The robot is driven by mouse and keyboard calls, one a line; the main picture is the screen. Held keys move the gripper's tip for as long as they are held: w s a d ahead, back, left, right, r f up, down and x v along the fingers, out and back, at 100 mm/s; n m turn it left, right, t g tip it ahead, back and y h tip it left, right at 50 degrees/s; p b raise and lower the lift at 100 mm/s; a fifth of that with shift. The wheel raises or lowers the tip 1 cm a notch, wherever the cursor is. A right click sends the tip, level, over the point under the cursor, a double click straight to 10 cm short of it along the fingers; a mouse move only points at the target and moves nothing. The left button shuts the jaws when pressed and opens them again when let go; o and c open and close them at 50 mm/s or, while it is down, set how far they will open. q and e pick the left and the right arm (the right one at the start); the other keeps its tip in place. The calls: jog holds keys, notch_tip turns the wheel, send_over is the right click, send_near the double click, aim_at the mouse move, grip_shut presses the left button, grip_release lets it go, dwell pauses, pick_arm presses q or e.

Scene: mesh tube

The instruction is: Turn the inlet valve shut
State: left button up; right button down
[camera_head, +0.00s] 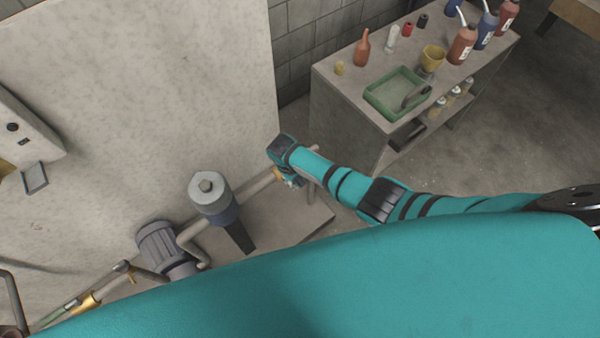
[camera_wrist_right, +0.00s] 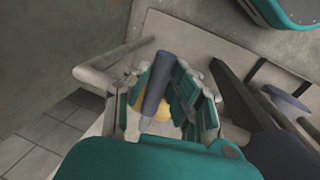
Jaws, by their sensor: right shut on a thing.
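The inlet valve has a dark blue-grey lever handle (camera_wrist_right: 158,85) and a yellow brass body (camera_wrist_right: 160,113), seen in the right wrist view. It sits on a pale pipe run. My right gripper (camera_wrist_right: 172,98) has its teal fingers on both sides of the handle and is shut on it. In the head view the right gripper (camera_head: 290,181) is at the pipe near the wall's right end, small and partly hidden by its own arm. A bit of brass (camera_head: 278,173) shows beside it; the handle is not clear there. My left gripper is in neither view.
A grey filter canister (camera_head: 211,198) and a ribbed motor pump (camera_head: 165,245) stand left of the valve. A pale wall panel (camera_head: 150,90) rises behind the pipes. A workbench (camera_head: 345,95) with a green tray (camera_head: 372,101) and bottles stands at the back right.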

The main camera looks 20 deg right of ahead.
jog(key=shift+a+m, duration=0.25)
jog(key=shift+m, duration=0.15)
jog(key=c, duration=1.2)
grip_release()
jog(key=shift+o, duration=0.2)
notch_tip(320, 180, up, 12)
jog(key=a, duration=0.2)
jog(key=shift+s, duration=0.45)
jog(key=shift+a+f, duration=0.1)
